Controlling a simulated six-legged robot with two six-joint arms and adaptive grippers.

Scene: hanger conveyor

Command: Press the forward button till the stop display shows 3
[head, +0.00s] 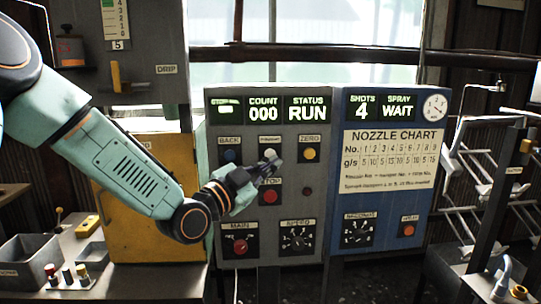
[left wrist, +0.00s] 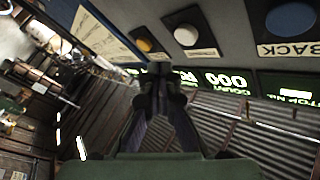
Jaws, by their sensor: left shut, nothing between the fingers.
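The grey control panel (head: 221,187) stands in the middle of the head view. Its stop display (head: 229,107) shows a pale, bright bar that I cannot read as a number. The white forward button (head: 270,153) is in the upper button row, between the blue BACK button (head: 231,156) and the yellow ZERO button (head: 309,154). My left gripper (head: 272,166) is shut and empty, with its tips at or just below the white button. In the left wrist view the fingertips (left wrist: 158,70) appear beside the white button (left wrist: 186,34); I cannot tell whether they touch. My right gripper is not in view.
The red STOP button (head: 270,196) is just below my left gripper. COUNT reads 000 and STATUS reads RUN. A blue panel (head: 345,215) with a nozzle chart stands to the right, its display reading WAIT. Hanger racks (head: 480,185) are at far right.

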